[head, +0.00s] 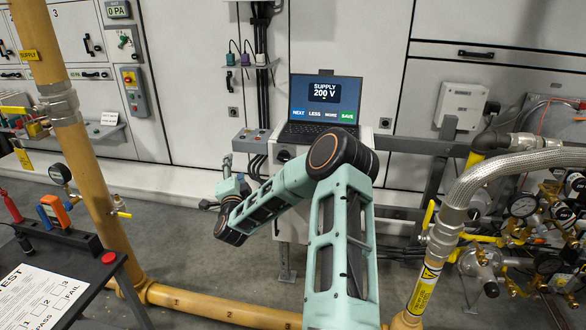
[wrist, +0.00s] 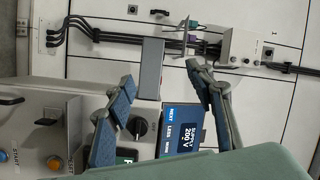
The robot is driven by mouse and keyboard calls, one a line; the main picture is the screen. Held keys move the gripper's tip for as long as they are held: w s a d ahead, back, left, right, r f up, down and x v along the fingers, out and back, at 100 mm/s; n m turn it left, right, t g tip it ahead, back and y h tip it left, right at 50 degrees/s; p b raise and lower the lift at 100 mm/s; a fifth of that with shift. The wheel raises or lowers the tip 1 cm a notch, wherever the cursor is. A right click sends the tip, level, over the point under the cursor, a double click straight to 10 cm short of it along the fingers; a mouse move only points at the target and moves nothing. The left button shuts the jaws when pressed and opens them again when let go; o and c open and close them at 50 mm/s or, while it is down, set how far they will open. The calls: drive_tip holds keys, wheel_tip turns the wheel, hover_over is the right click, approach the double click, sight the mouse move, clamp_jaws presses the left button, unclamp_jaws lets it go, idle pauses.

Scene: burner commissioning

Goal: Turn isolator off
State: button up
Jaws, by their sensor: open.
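A black rotary knob (wrist: 137,127) on a pale panel shows between my fingers in the wrist view, nearer the left finger. No readable label names either as the isolator. In the head view my gripper (head: 227,175) is small, left of the box and apart from the knob.
A laptop (head: 325,100) reading "SUPPLY 200 V" stands on the box. A yellow pipe (head: 75,130) and test table (head: 70,265) stand at left. A braided hose (head: 500,165) and gauges (head: 523,205) crowd the right.

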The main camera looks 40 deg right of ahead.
sight(283, 159)
drive_tip(key=s+d+f+m+g+h+b, duration=0.1)
drive_tip(key=s+d+f+m+g+h, duration=0.25)
drive_tip(key=s+d+m, duration=0.55)
drive_tip(key=shift+n+g+h, duration=0.3)
drive_tip(key=shift+g+h, duration=0.05)
drive_tip(key=shift+h, duration=0.2)
drive_tip(key=x, duration=0.3)
drive_tip(key=b+x, duration=0.1)
drive_tip(key=x, duration=0.3)
drive_tip(key=b+x, duration=0.1)
drive_tip(key=x, duration=0.3)
drive_tip(key=shift+w+r, duration=0.2)
drive_tip(key=shift+r, duration=0.1)
drive_tip(key=shift+w+d+r, duration=0.1)
drive_tip(key=shift+w+d, duration=0.35)
drive_tip(key=shift+d, duration=0.1)
drive_tip(key=c, duration=1.1)
drive_tip(key=shift+c, duration=0.2)
